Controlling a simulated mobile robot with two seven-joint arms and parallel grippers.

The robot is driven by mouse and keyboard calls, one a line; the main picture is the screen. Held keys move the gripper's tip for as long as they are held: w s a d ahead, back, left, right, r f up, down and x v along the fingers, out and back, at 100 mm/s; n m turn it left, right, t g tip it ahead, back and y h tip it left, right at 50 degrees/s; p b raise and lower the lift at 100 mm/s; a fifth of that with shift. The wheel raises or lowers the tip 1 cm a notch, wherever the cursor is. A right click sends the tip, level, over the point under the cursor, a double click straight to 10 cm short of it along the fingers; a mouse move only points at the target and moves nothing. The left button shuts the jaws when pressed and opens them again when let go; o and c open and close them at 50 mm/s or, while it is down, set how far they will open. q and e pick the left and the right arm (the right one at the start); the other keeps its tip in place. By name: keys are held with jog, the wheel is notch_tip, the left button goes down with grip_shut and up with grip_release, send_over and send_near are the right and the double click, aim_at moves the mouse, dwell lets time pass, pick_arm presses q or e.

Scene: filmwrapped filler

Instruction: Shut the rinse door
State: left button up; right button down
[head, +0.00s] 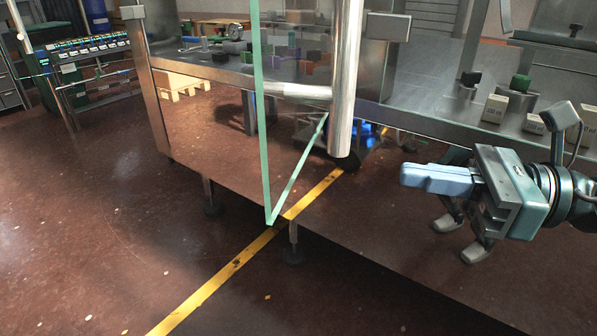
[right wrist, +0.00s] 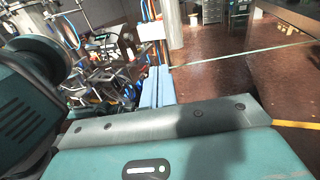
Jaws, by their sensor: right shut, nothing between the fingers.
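The rinse door (head: 262,110) is a clear glass panel with green edges, standing open and swung out toward me in the head view. A thick vertical steel tube (head: 345,80), which looks like its handle, stands just right of the glass edge. My right gripper (head: 408,175) has its blue fingers shut and empty, pointing left, to the right of and lower than the tube, apart from it. The fingers also show in the right wrist view (right wrist: 155,88), with a thin pale green edge, likely the door's, beyond them. My left gripper is out of view.
A yellow floor stripe (head: 215,280) crosses open brown floor at left. A rack (head: 88,45) stands far left.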

aim_at(280, 155)
jog(key=p+x, duration=0.6)
jog(key=x, duration=0.6)
jog(key=shift+a+r, duration=0.15)
jog(key=shift+a, duration=0.2)
jog(key=shift+w+a, duration=0.2)
jog(key=shift+a, duration=0.3)
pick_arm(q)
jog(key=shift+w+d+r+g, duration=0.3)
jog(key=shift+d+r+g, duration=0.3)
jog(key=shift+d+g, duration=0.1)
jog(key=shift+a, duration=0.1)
